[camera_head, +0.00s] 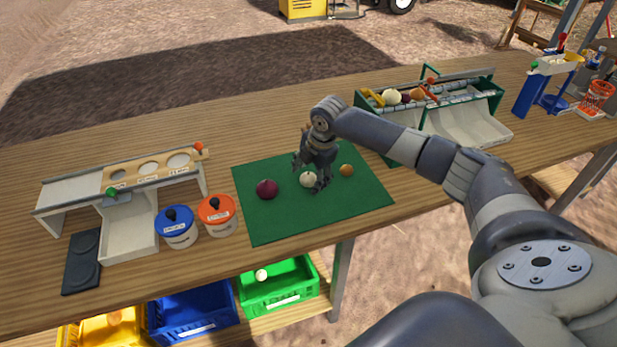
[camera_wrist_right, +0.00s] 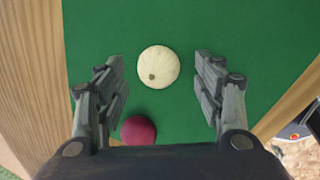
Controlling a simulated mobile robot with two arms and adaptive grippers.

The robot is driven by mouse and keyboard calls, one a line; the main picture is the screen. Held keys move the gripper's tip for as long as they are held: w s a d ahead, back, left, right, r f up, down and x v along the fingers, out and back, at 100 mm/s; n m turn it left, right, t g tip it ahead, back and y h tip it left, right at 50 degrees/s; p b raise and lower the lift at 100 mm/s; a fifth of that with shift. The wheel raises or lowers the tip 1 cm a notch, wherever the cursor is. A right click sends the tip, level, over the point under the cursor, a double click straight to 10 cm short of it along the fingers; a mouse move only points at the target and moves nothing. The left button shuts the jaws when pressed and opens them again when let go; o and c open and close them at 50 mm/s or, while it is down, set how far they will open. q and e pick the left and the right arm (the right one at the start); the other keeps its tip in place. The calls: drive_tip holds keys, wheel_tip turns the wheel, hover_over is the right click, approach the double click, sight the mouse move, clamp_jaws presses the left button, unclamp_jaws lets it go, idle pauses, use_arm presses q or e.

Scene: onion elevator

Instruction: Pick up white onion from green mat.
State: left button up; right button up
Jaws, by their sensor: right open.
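The white onion (camera_head: 308,180) lies on the green mat (camera_head: 262,222) between a red onion (camera_head: 266,189) and a brown onion (camera_head: 346,170). My right gripper (camera_head: 312,182) is over the white onion, pointing down, with its fingers apart. In the right wrist view the white onion (camera_wrist_right: 158,67) sits between the two open fingers, slightly ahead of their tips, with no contact visible. The red onion (camera_wrist_right: 138,130) shows nearer the palm there. My left gripper is not in view.
A green-framed sorter (camera_head: 430,100) holding vegetables stands behind right. A white sizing rack (camera_head: 125,180), a blue-lidded jar (camera_head: 176,226) and an orange-lidded jar (camera_head: 217,214) stand left. Yellow, blue (camera_head: 192,310) and green crates (camera_head: 279,285) sit below the table (camera_head: 330,235).

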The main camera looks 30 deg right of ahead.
drive_tip(key=shift+w+f, duration=0.2)
drive_tip(key=shift+f, duration=0.25)
drive_tip(key=shift+w+f, duration=0.1)
drive_tip(key=shift+f, duration=0.15)
drive_tip(key=shift+c, duration=1.3)
drive_tip(key=c, duration=0.9)
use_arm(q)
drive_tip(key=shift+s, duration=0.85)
